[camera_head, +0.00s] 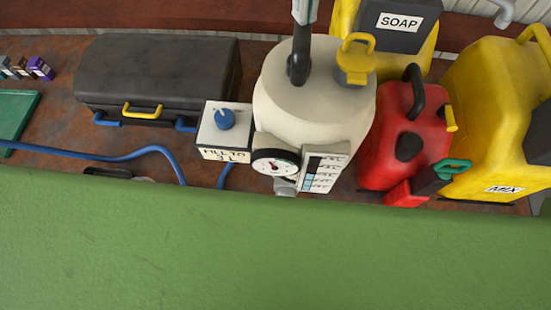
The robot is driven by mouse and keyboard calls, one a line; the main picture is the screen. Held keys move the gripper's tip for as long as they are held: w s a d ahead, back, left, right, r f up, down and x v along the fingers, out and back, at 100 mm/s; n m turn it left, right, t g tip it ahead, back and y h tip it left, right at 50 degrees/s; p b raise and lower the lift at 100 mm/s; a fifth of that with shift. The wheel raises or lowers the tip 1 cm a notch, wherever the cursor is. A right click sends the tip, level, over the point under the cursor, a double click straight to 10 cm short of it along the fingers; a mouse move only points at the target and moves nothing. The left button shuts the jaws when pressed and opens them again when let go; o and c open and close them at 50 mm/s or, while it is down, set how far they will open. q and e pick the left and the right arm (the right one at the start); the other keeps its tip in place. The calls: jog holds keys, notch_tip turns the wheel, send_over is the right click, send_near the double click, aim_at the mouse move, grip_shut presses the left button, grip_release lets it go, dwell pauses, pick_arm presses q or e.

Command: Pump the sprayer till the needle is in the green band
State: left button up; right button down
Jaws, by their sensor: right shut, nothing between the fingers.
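The sprayer is a cream tank (315,110) in the middle of the bench, with a yellow cap-like handle (356,58) on top. A dark upright handle (299,55) rises beside the cap. A round gauge (277,162) faces me low on the tank's front. Its red needle shows, but its bands are too small to read. My left gripper is not in view.
A white box with a blue knob (225,119) and a black toolbox (155,75) stand left of the tank. A red can (398,140) and yellow jugs (485,105) crowd its right. A blue hose (120,155) runs left. A green surface (270,250) fills the foreground.

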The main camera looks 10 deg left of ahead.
jog(key=shift+r, duration=0.1)
notch_tip(320, 180, up, 3)
jog(key=p, duration=0.3)
notch_tip(320, 180, up, 5)
jog(key=shift+f, duration=0.1)
dwell(0.4)
dwell(0.5)
